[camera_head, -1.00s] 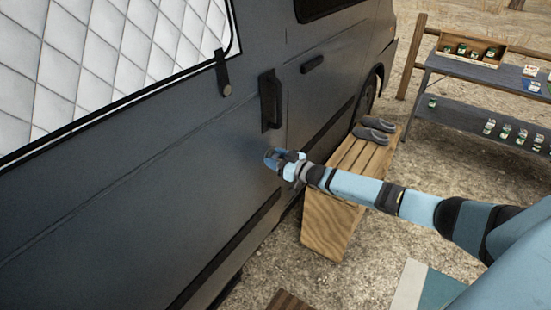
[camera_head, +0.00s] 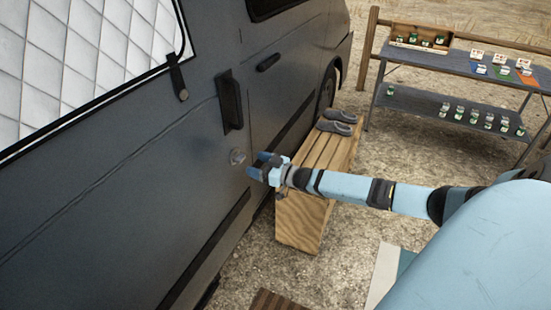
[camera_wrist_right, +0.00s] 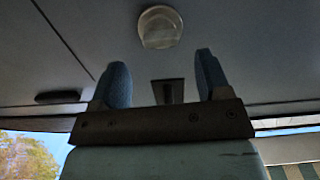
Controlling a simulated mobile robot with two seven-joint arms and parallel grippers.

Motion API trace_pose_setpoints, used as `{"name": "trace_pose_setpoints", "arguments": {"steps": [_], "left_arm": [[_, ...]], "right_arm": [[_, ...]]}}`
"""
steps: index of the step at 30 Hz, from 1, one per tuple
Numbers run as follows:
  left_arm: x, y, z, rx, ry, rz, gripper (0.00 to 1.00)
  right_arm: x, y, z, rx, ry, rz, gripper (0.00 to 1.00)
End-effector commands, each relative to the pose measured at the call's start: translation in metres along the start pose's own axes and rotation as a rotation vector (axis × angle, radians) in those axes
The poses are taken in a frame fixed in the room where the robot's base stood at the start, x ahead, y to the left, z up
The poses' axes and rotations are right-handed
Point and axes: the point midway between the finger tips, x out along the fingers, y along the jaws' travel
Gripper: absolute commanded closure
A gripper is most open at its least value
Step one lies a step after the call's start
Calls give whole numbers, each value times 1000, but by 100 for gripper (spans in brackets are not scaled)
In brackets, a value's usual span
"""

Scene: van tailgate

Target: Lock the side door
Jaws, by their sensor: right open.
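The side door (camera_head: 120,190) is a dark grey panel of the van, with a tall black handle (camera_head: 230,100) near its right edge. A small round metal lock knob (camera_head: 237,157) sits on the door below the handle. It also shows in the right wrist view as a pale disc (camera_wrist_right: 160,27), beyond the fingertips and between them in line. My right gripper (camera_head: 259,167) is open and empty, just right of the knob in the head view and apart from it. In the right wrist view its two blue fingers (camera_wrist_right: 161,82) stand apart. My left gripper is not in view.
A wooden bench (camera_head: 303,205) with grey shoes (camera_head: 338,122) stands beside the van, behind my right arm. A two-level table (camera_head: 450,105) with small jars and boxes stands at back right. A black strap (camera_head: 177,78) hangs at the quilted window cover. Gravel lies open below.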

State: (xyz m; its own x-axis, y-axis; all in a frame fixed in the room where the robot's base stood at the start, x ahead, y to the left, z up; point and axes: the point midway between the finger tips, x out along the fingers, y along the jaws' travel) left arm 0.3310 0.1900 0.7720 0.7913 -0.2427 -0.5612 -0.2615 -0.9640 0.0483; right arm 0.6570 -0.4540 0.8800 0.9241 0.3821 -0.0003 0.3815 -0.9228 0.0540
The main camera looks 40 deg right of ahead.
Motion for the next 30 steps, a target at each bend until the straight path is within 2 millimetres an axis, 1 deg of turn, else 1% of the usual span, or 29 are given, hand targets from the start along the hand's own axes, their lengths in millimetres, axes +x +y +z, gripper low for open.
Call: {"name": "trace_pose_setpoints", "arguments": {"steps": [1,6,9,12,18,30], "left_arm": [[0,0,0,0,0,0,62],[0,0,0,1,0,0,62],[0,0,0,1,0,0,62],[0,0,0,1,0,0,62],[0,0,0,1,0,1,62],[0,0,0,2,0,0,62]], "right_arm": [[-13,0,2,0,-4,0,30],[-45,0,1,-1,-2,-1,30],[-58,0,1,0,-2,0,30],[-67,0,1,0,-2,0,30],[-73,0,0,0,0,0,30],[-73,0,0,-1,0,0,30]]}}
